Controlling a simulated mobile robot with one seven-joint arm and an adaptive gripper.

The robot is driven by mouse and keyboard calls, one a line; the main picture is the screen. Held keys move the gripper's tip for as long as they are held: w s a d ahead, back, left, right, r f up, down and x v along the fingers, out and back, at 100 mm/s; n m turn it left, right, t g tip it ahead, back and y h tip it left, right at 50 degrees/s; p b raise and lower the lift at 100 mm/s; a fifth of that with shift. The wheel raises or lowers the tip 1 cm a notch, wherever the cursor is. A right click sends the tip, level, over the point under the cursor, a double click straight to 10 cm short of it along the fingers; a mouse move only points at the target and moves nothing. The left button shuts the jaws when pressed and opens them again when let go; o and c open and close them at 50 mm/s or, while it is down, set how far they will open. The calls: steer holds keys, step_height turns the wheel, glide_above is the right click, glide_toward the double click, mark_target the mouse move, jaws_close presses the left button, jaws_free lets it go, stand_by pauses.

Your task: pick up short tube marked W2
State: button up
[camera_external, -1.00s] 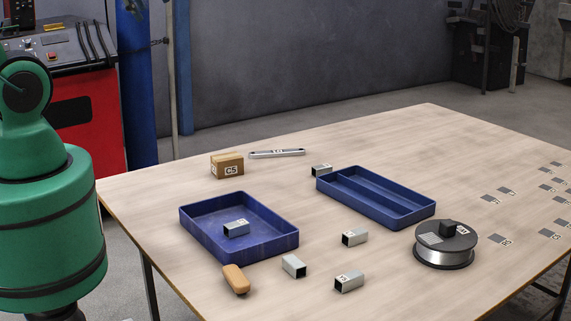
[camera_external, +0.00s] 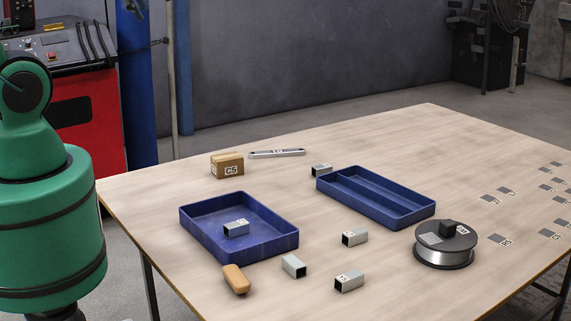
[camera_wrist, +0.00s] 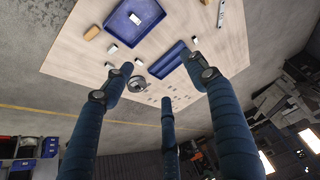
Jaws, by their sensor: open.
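Several short grey square tubes show in the external view, their marks too small to read surely, so I cannot tell which is W2. One tube (camera_external: 236,228) lies inside the blue open tray (camera_external: 190,236). Another tube (camera_external: 354,238) lies between the trays and the spool. Two more, a tube (camera_external: 293,266) and a marked tube (camera_external: 349,281), lie near the front edge. One tube (camera_external: 321,170) is partly hidden behind the divided blue tray (camera_external: 400,221). My gripper (camera_wrist: 155,65) is open and empty, away from the table; only the wrist view shows its blue fingers.
A cardboard box marked C5 (camera_external: 227,165) and a flat metal bar (camera_external: 277,153) lie at the back. A tan block (camera_external: 236,279) lies at the front. A wire spool (camera_external: 445,246) stands right. The right tabletop (camera_external: 480,160) has dark flat squares and free room.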

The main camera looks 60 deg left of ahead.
steer(key=w+r, duration=0.2)
steer(key=w, duration=0.8)
steer(key=m+g+b, duration=0.1)
steer(key=g+b, duration=0.2)
steer(key=g, duration=0.3)
glide_above(325, 167)
step_height(325, 167, down, 45)
steer(key=shift+f, duration=0.15)
step_height(325, 167, down, 8)
steer(key=shift+f+b, duration=0.2)
steer(key=shift+b, duration=0.25)
